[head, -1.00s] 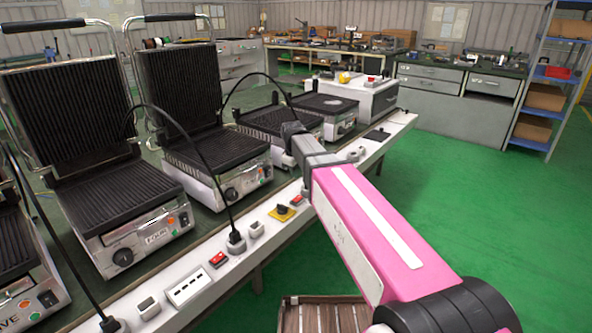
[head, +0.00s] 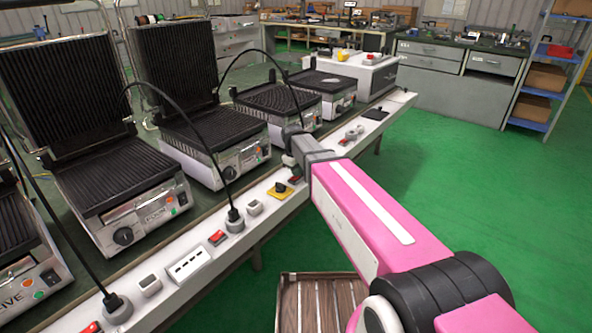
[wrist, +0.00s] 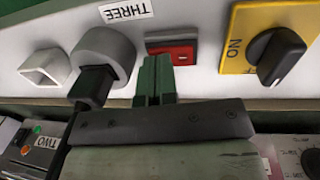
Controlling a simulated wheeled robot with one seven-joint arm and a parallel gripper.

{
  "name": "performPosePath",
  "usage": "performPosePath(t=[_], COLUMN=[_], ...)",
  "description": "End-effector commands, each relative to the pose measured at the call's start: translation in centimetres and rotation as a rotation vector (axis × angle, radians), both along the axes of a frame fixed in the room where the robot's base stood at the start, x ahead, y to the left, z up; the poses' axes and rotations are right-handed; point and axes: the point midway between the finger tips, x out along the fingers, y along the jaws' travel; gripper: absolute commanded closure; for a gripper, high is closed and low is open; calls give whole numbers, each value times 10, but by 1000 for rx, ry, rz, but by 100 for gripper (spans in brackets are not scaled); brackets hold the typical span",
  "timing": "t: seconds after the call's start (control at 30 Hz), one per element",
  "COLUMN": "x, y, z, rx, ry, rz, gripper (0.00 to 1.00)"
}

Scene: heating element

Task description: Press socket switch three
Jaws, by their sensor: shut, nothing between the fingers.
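The red socket switch (wrist: 180,53) sits in a dark frame on the white panel in the wrist view, beside the upside-down THREE label (wrist: 125,10). Next to it is a round grey socket (wrist: 105,50) with a black plug in it. My gripper (wrist: 157,72) is shut and empty. Its fingertips are at the switch and cover part of its lower edge; I cannot tell whether they touch it. In the head view, my gripper (head: 289,160) is at the bench edge near a small red switch (head: 295,179), its fingers mostly hidden.
A yellow plate with a black rotary knob (wrist: 279,56) is right of the switch in the wrist view. Contact grills (head: 110,190) with black cables line the bench behind the white panel (head: 165,285). The green floor (head: 440,160) to the right is open.

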Motion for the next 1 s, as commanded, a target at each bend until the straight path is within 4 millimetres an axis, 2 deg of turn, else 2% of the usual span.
performPosePath(t=[0.57, 1.0], x=[0, -12], y=[0, 9], z=[-4, 0], rx=[0, 1], ry=[1, 2], rz=[0, 0], gripper=[100, 100])
